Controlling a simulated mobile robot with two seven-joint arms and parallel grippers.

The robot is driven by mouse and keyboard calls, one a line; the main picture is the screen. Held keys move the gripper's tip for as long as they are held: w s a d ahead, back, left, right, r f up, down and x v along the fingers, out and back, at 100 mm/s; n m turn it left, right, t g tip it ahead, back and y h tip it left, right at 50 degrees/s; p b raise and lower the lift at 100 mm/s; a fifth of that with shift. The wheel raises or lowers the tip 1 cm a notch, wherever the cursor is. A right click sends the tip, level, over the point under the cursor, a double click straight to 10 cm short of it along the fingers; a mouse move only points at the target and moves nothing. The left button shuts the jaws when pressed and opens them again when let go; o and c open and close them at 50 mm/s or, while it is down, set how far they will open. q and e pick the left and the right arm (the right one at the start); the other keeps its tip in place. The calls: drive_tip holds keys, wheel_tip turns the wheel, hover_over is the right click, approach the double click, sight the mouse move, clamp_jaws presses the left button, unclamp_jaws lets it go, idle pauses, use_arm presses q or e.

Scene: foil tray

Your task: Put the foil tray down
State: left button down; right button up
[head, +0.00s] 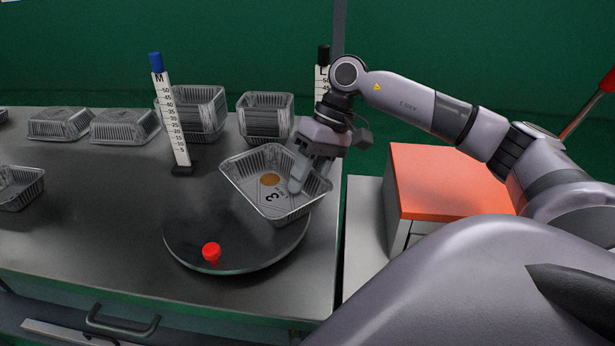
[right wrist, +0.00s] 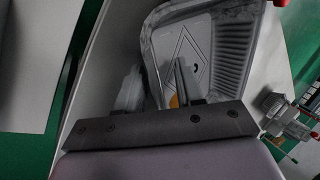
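The foil tray (head: 262,205) is a shiny open tray with ribbed walls, marked with a "3" and an orange spot on its floor. It is tilted and sits over the back right part of the dark round plate (head: 190,250); I cannot tell whether its lower edge touches the plate. My right gripper (head: 299,178) is on the tray's right wall, one finger inside and one outside. The right wrist view shows the tray (right wrist: 225,45) with its wall between the fingers of the gripper (right wrist: 157,85). My left gripper is in neither view.
A red knob (head: 211,252) stands on the plate's front. An upright ruler with a blue top (head: 172,110) is behind the tray, with another black-topped ruler (head: 321,80) beyond my gripper. Several foil trays (head: 125,127) line the back. An orange-topped cabinet (head: 450,180) stands right.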

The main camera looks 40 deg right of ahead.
drive_tip(key=shift+d+r, duration=0.1)
drive_tip(key=shift+r, duration=0.3)
drive_tip(key=p+v, duration=0.1)
drive_tip(key=v, duration=1)
drive_tip(key=shift+d+r, duration=0.15)
drive_tip(key=shift+r, duration=0.05)
